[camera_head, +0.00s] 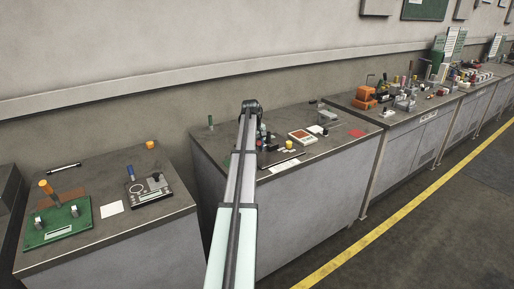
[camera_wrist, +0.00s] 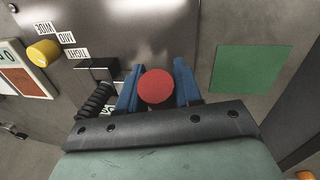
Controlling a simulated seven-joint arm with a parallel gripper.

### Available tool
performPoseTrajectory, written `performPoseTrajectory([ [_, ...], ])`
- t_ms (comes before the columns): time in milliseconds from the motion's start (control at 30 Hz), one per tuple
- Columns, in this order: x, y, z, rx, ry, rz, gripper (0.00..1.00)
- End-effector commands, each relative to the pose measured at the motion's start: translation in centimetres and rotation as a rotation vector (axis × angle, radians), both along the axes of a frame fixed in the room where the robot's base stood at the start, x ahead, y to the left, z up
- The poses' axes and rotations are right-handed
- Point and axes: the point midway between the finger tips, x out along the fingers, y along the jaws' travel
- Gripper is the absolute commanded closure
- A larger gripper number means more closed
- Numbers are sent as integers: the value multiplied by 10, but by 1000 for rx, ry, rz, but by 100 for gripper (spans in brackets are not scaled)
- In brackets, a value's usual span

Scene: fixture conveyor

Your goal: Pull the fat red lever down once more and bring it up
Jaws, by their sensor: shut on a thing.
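The fat red lever shows in the wrist view as a round red knob (camera_wrist: 156,86), seen end-on. My gripper (camera_wrist: 158,82) has its two blue fingers on either side of the knob and is shut on it. The lever's shaft and base are hidden below the knob and by my gripper. In the head view my arm reaches over the middle bench (camera_head: 225,140), and its end covers the lever there.
In the wrist view a yellow knob (camera_wrist: 43,53) and labels reading WIDE, MID and TIGHT (camera_wrist: 67,38) lie at upper left. A black coil (camera_wrist: 95,101) is close to the left finger. A green square (camera_wrist: 250,69) lies at right, with bare surface around it.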

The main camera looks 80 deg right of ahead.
Motion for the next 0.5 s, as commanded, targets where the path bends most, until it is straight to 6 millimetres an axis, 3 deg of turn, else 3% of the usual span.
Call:
performPoseTrajectory([
  [500,6,-7,18,144,143,1,100],
])
